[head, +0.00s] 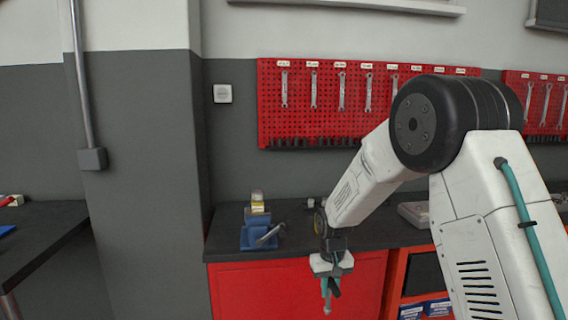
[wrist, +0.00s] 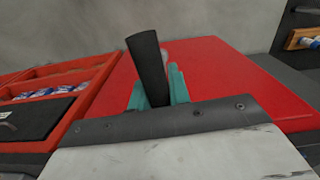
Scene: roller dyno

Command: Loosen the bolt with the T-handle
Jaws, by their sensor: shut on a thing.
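My gripper (head: 329,288) hangs fingers-down in front of the red cabinet, below the bench top's edge in the head view. Its teal fingers also show in the wrist view (wrist: 160,92). They are shut on a black bar, which looks like the grip of the T-handle (wrist: 147,66). The bar tilts between the fingers and sticks out beyond them. In the head view a short dark piece of it shows beside the fingers, with a small pale tip below. The bolt cannot be made out in either view.
A blue vise (head: 257,232) with a yellow-labelled item (head: 258,203) above it stands on the dark bench top (head: 290,242). The red cabinet (head: 255,290) is below. Open shelves with blue boxes (head: 425,308) are to the right. Wrenches hang on a red pegboard (head: 300,105).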

